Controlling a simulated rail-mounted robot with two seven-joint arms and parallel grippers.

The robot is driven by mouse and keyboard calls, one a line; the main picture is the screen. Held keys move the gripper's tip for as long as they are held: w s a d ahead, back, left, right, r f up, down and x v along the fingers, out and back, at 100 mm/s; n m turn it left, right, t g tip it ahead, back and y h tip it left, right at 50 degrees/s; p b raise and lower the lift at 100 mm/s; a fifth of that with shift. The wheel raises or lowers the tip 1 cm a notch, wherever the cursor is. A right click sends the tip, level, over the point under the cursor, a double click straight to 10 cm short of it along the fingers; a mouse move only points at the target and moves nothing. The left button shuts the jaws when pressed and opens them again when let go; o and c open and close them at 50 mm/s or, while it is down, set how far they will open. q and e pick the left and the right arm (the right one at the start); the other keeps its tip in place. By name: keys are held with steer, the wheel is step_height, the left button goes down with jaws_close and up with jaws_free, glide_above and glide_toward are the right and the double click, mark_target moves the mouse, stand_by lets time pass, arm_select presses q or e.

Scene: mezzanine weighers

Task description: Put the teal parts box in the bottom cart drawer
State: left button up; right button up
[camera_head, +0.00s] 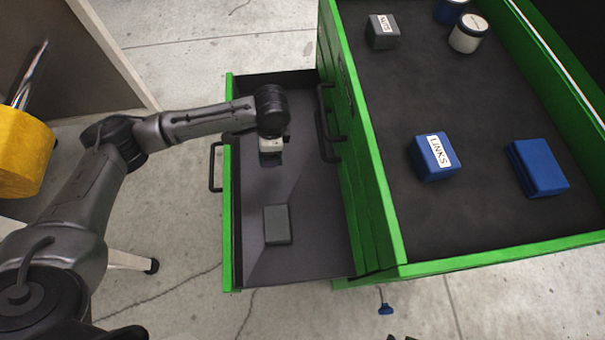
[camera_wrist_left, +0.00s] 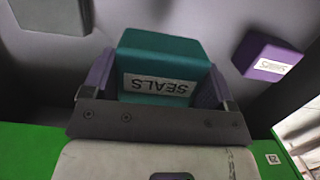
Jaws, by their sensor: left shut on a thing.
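The teal parts box (camera_wrist_left: 165,60), with a white label reading SEALS, sits between the fingers of my left gripper (camera_wrist_left: 155,88) in the left wrist view. The gripper is shut on it. In the head view my left gripper (camera_head: 270,155) points down into the open green cart drawer (camera_head: 300,262), toward its far end. The box cannot be made out clearly there. Whether it touches the drawer floor is hard to tell. My right gripper is not in view.
A grey box (camera_head: 277,225) lies in the near half of the drawer. A purple labelled box (camera_wrist_left: 268,60) shows in the left wrist view. The cart top (camera_head: 400,260) holds a LINKS box (camera_head: 434,158), a blue box (camera_head: 540,168), a grey box (camera_head: 382,32) and jars (camera_head: 468,34).

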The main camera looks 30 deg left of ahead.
mark_target(272, 172)
arm_select(q)
steer(key=shift+a+f+b, duration=0.1)
steer(key=shift+f+b, duration=0.3)
steer(key=shift+f, duration=0.4)
step_height(272, 172, down, 9)
steer(key=b, duration=0.5)
steer(key=shift+f, duration=0.15)
steer(key=o, duration=0.9)
steer(key=shift+f, duration=0.1)
